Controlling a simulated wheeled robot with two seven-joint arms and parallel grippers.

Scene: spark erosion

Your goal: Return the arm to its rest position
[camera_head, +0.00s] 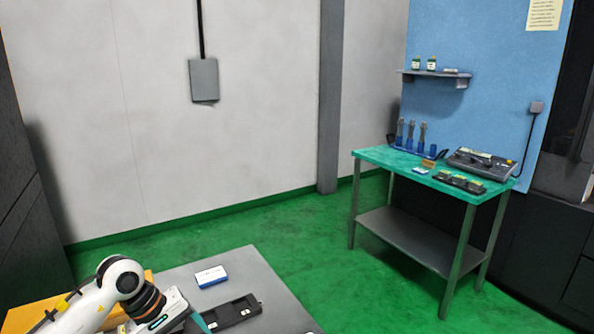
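My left arm (122,278), white with dark joint rings, comes in from the lower left over the grey table. Its white hand, the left gripper (172,308), is at the bottom edge above the table's near part. Its fingers are not clearly visible, so I cannot tell whether it is open or holds anything. A small teal piece shows beside it at the bottom edge; I cannot tell what it is. My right arm and gripper are not in view.
The grey table (262,272) holds a blue-and-white box (211,276) and a black tray (232,312). An orange-yellow surface (40,312) lies behind the arm. A green-topped bench (375,158) with tools stands at right. Green floor (310,235) between is clear.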

